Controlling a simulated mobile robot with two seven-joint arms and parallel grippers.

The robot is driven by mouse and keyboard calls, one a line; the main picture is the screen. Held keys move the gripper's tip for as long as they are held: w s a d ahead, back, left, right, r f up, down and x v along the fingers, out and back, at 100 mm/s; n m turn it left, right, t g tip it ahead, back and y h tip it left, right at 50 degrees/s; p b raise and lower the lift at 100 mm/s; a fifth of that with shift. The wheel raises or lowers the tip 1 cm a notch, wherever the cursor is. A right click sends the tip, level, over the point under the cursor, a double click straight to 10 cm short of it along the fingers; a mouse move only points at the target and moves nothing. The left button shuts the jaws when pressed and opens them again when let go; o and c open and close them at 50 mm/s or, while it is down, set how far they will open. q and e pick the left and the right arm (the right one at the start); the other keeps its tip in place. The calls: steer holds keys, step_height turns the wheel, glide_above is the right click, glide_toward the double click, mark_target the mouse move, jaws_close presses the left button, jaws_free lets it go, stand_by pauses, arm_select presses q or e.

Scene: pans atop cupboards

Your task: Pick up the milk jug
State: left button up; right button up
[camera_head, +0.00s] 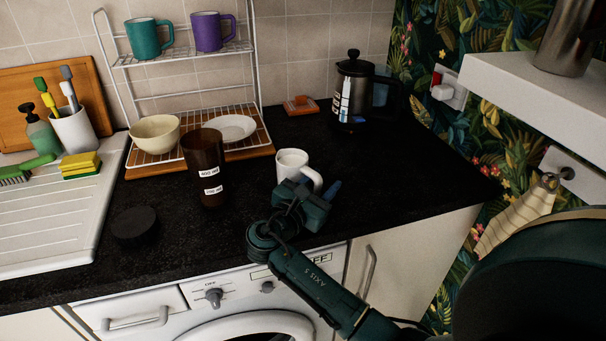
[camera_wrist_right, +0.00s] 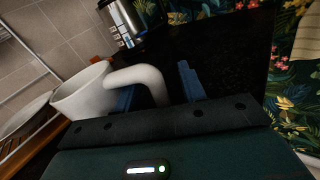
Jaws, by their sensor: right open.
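The white milk jug (camera_head: 292,161) stands upright on the black worktop (camera_head: 420,190), with its handle towards the right. My right gripper (camera_head: 319,185) is open at the jug's near right side. In the right wrist view, the jug (camera_wrist_right: 82,92) is at the left and its curved handle reaches into the space between the two blue fingers of the gripper (camera_wrist_right: 158,88). One finger is close beside the jug's body and the other is apart from the handle. I cannot tell whether a finger touches the jug. My left gripper is not in view.
A dark brown tumbler (camera_head: 205,165) stands left of the jug. A wire rack (camera_head: 190,105) with a bowl and a plate is behind, and a black cafetiere (camera_head: 354,90) at the back. A dark round lid (camera_head: 134,226) lies front left. The worktop right of the jug is clear.

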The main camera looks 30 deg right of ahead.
steer(key=shift+w+d, duration=0.1)
steer(key=shift+d, duration=0.1)
jaws_close()
stand_by(0.5)
steer(key=shift+r, duration=0.1)
